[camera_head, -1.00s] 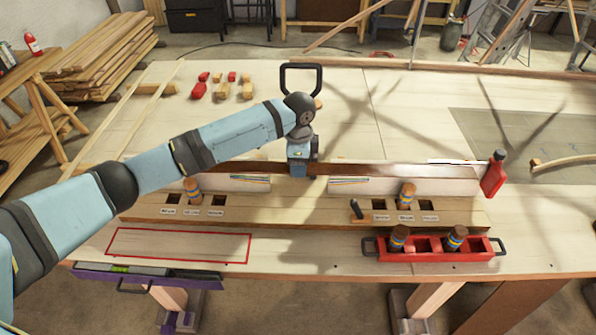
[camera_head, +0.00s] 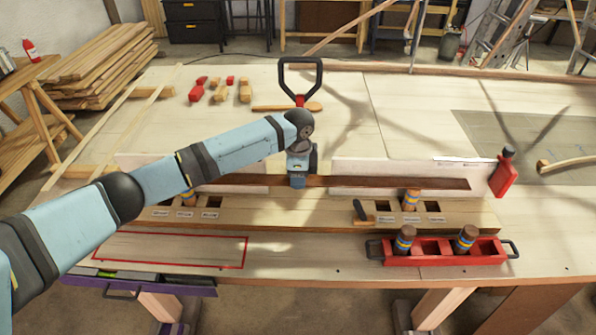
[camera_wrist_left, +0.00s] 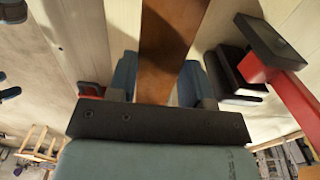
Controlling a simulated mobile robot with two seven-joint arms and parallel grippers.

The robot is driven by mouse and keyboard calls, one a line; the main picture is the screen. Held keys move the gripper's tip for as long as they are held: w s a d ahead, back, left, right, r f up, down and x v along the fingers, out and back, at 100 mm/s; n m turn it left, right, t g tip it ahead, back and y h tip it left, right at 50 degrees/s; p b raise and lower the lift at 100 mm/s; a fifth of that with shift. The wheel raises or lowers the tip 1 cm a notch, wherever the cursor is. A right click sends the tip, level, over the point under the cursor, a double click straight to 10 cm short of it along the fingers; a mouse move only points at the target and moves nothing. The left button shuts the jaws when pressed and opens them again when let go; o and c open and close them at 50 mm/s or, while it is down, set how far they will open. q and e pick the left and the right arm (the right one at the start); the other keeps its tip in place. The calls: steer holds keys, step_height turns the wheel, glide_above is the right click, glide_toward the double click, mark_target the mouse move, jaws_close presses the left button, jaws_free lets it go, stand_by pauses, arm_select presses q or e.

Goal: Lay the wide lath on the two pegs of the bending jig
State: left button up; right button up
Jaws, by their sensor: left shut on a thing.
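My left gripper (camera_head: 297,183) is shut on the wide lath (camera_head: 350,183), a long dark brown strip running left to right. The lath also shows between the fingers (camera_wrist_left: 160,82) in the left wrist view. It is over the rear part of the bending jig (camera_head: 300,216), in front of the white upright panels. The right peg (camera_head: 411,199) stands in the jig close to the lath's front edge. The left peg (camera_head: 188,198) is partly hidden by my arm. I cannot tell whether the lath touches either peg. My right gripper is not in view.
A red tray (camera_head: 430,256) with two spare pegs stands in front of the jig at right. A red bottle (camera_head: 503,175) stands beyond the lath's right end. A black-handled tool (camera_head: 300,80) rises behind my gripper. A red outlined area (camera_head: 170,250) at front left is empty.

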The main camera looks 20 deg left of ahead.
arm_select(q)
steer(key=shift+f, duration=0.2)
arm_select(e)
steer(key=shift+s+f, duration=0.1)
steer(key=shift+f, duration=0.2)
arm_select(q)
steer(key=shift+f, duration=0.35)
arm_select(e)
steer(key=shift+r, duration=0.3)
arm_select(q)
steer(key=o, duration=1)
steer(key=shift+o, duration=1.2)
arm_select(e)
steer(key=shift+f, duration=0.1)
